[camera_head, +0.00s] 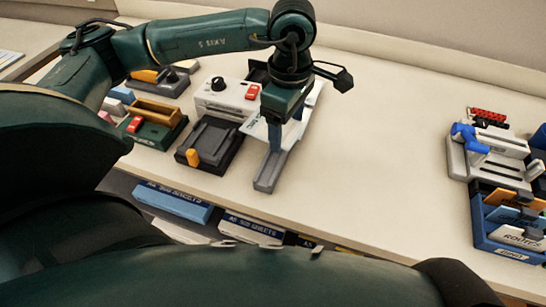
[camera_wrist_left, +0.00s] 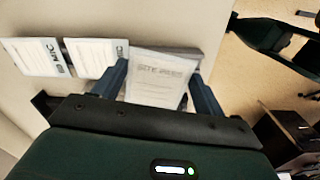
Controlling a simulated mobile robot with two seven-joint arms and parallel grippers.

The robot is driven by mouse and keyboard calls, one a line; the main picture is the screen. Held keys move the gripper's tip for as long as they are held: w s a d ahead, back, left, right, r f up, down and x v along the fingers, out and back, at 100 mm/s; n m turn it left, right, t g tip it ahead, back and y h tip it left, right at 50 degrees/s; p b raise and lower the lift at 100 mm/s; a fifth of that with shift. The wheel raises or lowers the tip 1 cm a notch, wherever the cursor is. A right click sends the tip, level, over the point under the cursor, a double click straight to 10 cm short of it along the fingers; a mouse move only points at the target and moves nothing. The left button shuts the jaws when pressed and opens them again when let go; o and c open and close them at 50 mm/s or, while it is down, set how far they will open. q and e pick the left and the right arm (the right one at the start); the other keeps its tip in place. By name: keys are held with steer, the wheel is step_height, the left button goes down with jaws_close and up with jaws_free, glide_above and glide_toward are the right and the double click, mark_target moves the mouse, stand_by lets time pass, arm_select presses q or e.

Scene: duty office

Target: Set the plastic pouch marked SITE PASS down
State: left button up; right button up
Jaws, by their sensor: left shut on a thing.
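The plastic pouch marked SITE PASS (camera_wrist_left: 160,88) is pale, with grey lettering, and sits between the two fingers of my left gripper (camera_wrist_left: 160,92) in the left wrist view. In the head view, my left gripper (camera_head: 283,132) points down over the desk. Whether the pouch touches the desk is unclear. My right gripper is not in view.
White printed sheets (camera_wrist_left: 95,57) lie beside the pouch in the left wrist view. A white machine with a black knob (camera_head: 222,97) and a dark grey device (camera_head: 208,145) stand left of the gripper. Blue card holders (camera_head: 508,235) stand far right. The desk's middle (camera_head: 375,150) is clear.

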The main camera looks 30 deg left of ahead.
arm_select(q)
steer(key=n, duration=0.4)
steer(key=shift+w+a+r+n, duration=0.15)
steer(key=shift+a+r+n, duration=0.15)
steer(key=shift+r+n, duration=0.1)
steer(key=n, duration=0.4)
steer(key=shift+w+a+r+n, duration=0.1)
steer(key=shift+a+r+n, duration=0.2)
steer(key=shift+r, duration=0.1)
steer(key=n, duration=0.4)
steer(key=shift+a+r, duration=0.3)
steer(key=shift+r, duration=0.05)
steer(key=n, duration=0.4)
steer(key=r+n, duration=0.1)
steer(key=n, duration=0.1)
steer(key=shift+w+a+n, duration=0.15)
steer(key=shift+a+n, duration=0.15)
steer(key=shift+a, duration=0.05)
step_height(320, 180, down, 10)
steer(key=shift+r+p, duration=0.2)
steer(key=shift+p, duration=0.5)
